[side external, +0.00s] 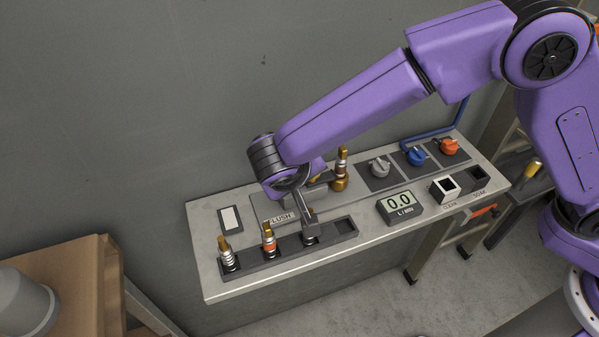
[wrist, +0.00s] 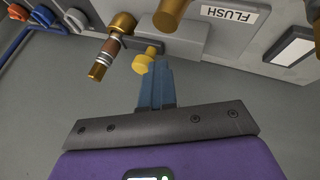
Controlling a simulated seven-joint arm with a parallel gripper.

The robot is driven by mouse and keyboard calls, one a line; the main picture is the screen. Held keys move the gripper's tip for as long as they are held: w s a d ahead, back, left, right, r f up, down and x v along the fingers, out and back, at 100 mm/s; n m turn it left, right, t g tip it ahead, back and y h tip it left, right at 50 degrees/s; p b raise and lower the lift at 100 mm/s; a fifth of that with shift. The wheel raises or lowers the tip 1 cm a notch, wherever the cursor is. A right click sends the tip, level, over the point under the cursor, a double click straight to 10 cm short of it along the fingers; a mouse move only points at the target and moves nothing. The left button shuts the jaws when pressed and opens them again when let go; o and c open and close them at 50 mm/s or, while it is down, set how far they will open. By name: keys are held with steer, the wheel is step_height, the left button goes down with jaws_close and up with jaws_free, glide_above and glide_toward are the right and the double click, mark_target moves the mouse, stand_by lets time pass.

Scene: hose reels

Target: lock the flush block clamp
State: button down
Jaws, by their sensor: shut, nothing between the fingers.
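The flush block (wrist: 178,38) is a grey block on the bench, beside the FLUSH label (wrist: 229,14). A yellow knob on a short stem (wrist: 143,64) sticks out from it; it looks like the clamp's handle. A brass fitting with a brown band and pale rings (wrist: 113,47) is at the block; it stands upright in the side view (side external: 341,165). My gripper (wrist: 155,66) is shut and empty, its blue-grey fingertips right beside the knob. I cannot tell whether they touch. In the side view my wrist hides much of the block and the knob.
A dark rack (side external: 344,228) along the bench's front holds brass fittings, one white-banded (side external: 227,254) and one orange-banded (side external: 268,240). Grey, blue and orange valve knobs (side external: 416,156) and a 0.0 display (side external: 400,206) are to the right. A wall stands behind.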

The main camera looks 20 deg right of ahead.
steer(key=a, duration=0.1)
steer(key=s+a, duration=0.1)
steer(key=a, duration=0.1)
steer(key=shift+a, duration=0.3)
steer(key=v, duration=1)
steer(key=s+d+r+n+g+y, duration=0.1)
steer(key=s+d+n+g, duration=0.15)
steer(key=d, duration=0.65)
steer(key=s+d+r+n+g+y, duration=0.1)
steer(key=d+n, duration=0.2)
steer(key=d, duration=0.7)
steer(key=s+d+f+n+g+y, duration=0.1)
steer(key=s+d+n, duration=0.1)
steer(key=s+d, duration=0.5)
steer(key=s+d+f+n+g+y, duration=0.1)
steer(key=s+d, duration=0.5)
steer(key=d, duration=0.7)
steer(key=shift+s+d+f+n+y, duration=0.4)
steer(key=shift+f+n, duration=0.4)
steer(key=shift+n, duration=0.35)
